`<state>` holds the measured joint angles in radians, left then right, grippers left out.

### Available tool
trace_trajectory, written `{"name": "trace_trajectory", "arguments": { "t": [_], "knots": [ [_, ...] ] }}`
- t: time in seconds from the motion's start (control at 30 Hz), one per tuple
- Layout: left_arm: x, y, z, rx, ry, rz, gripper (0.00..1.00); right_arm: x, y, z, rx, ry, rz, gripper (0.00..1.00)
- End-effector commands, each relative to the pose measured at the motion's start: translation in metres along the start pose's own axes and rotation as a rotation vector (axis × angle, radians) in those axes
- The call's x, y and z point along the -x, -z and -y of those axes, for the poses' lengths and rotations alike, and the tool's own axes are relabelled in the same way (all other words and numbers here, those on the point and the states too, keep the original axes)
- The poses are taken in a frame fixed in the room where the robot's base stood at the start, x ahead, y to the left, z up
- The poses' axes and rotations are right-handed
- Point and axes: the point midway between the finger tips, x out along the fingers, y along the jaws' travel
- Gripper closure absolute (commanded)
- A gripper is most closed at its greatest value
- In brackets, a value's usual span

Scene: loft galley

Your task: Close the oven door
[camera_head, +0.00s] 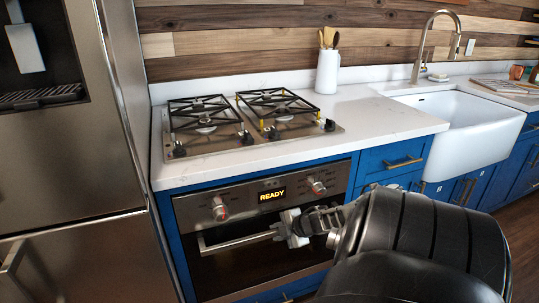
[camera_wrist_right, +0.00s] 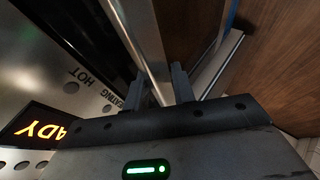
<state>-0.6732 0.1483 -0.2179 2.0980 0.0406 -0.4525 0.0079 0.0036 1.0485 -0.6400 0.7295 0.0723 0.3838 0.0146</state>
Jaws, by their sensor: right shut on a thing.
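The oven (camera_head: 240,203) is set in the blue cabinet under the counter, with two knobs and a lit "READY" display. Its door (camera_head: 235,270) has dark glass and looks upright, flush or nearly flush; a small gap cannot be ruled out. The metal handle (camera_head: 222,244) runs across the top of the door. My right gripper (camera_head: 290,226) is shut on the right part of the handle. In the right wrist view, the handle bar (camera_wrist_right: 146,40) passes between the two fingers of my right gripper (camera_wrist_right: 158,88). My left gripper is not in view.
A steel fridge (camera_head: 70,160) stands close to the left of the oven. A gas cooktop (camera_head: 245,120) and a utensil jar (camera_head: 327,72) are on the white counter (camera_head: 370,118). A white sink (camera_head: 455,125) is to the right. My right arm covers the lower right.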

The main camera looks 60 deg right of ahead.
Motion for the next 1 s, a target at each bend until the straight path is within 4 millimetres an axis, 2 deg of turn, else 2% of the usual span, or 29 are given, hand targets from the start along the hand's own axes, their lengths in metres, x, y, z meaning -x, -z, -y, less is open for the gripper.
{"name": "trace_trajectory", "arguments": {
  "t": [0.1,0.5,0.53,0.57,1.0],
  "knots": [
    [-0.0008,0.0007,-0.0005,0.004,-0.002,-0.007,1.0,-0.0011,-0.0057,-0.0014,-0.004,-0.002,0.009,1.0],
    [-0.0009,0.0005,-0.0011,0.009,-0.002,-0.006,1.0,-0.0005,-0.008,-0.0086,-0.006,-0.013,0.014,1.0],
    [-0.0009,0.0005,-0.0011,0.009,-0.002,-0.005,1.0,-0.0004,-0.0081,-0.0089,-0.006,-0.013,0.015,0.72],
    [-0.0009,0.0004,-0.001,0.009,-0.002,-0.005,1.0,-0.0003,-0.0082,-0.0091,-0.006,-0.013,0.014,0.64],
    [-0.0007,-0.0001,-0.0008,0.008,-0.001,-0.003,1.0,0.0005,-0.0075,-0.0064,-0.007,-0.008,0.011,0.64]
  ]
}}
